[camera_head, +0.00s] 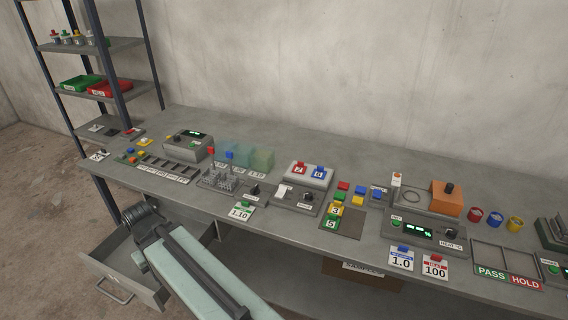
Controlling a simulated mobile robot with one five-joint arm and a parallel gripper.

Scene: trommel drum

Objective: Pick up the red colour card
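Several small red pieces are in view, and I cannot tell for sure which is the red colour card. A small flat piece with a red top (130,132) lies at the far left of the bench, near a yellow one (145,140). A red block (343,186) lies mid-bench among green, blue and yellow blocks. A red tag marked 2 (299,169) sits on a white box beside a blue tag. My arm crosses the lower left; I make out no gripper fingers.
The long grey bench (400,160) runs along the wall. An open drawer (125,270) juts out below its left end. A shelf rack (105,45) with green and red trays stands at the left. Red, blue and yellow cups (495,219) stand at the right. The bench's back strip is mostly clear.

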